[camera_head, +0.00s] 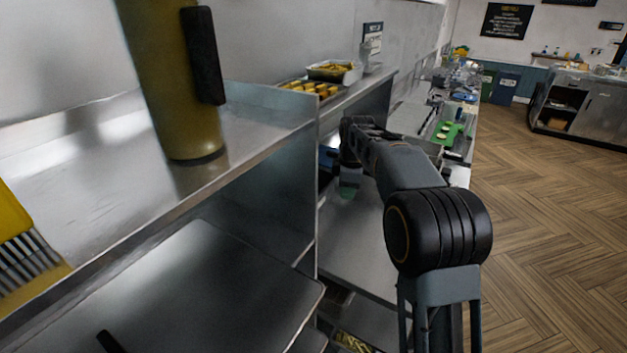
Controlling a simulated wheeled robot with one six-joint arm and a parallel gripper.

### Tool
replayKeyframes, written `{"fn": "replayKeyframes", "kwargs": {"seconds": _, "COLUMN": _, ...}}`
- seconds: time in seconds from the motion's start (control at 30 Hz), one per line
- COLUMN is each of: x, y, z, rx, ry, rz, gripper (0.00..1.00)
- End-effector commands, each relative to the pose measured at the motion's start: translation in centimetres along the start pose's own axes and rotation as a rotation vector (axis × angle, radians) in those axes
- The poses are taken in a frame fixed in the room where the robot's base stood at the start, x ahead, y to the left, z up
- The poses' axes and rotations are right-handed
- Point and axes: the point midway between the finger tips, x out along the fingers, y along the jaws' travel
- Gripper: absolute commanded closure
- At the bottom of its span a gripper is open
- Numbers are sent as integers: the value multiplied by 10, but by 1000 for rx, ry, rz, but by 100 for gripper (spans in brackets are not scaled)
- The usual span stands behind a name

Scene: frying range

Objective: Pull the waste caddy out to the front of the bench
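My arm reaches forward over the steel bench (345,240) and bends down at its far end. My gripper (349,188) is low over the bench, beside the steel partition and under the raised shelf. It is small and partly hidden by my own arm, so I cannot tell whether its fingers are open or shut. A greenish patch shows at its tip, too small to name. A dark shape with a pale blue face (328,158) sits just left of the gripper, half hidden by the partition. I cannot tell whether it is the waste caddy, and no other caddy is clear.
A steel partition (270,190) and raised shelf (240,125) stand left of my arm. A green board (443,130) lies farther along the bench. Wooden floor (540,220) is clear at right.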

Motion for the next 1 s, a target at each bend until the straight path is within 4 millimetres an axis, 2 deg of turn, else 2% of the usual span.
{"fn": "replayKeyframes", "kwargs": {"seconds": 0.03, "x": 9, "y": 20, "z": -9, "rx": -111, "ry": -2, "rz": -23, "gripper": 66}}
{"fn": "replayKeyframes", "kwargs": {"seconds": 0.1, "x": 26, "y": 41, "z": -19, "rx": -275, "ry": 1, "rz": -47, "gripper": 66}}
{"fn": "replayKeyframes", "kwargs": {"seconds": 0.2, "x": 48, "y": 60, "z": -30, "rx": -473, "ry": 9, "rz": -74, "gripper": 66}}
{"fn": "replayKeyframes", "kwargs": {"seconds": 0.3, "x": 65, "y": 70, "z": -43, "rx": -640, "ry": 19, "rz": -90, "gripper": 66}}
{"fn": "replayKeyframes", "kwargs": {"seconds": 0.4, "x": 76, "y": 75, "z": -58, "rx": -799, "ry": 30, "rz": -98, "gripper": 66}}
{"fn": "replayKeyframes", "kwargs": {"seconds": 0.6, "x": 84, "y": 74, "z": -91, "rx": -1059, "ry": 46, "rz": -97, "gripper": 66}}
{"fn": "replayKeyframes", "kwargs": {"seconds": 0.8, "x": 87, "y": 72, "z": -103, "rx": -1155, "ry": 51, "rz": -95, "gripper": 66}}
{"fn": "replayKeyframes", "kwargs": {"seconds": 1.0, "x": 87, "y": 72, "z": -104, "rx": -1160, "ry": 52, "rz": -94, "gripper": 66}}
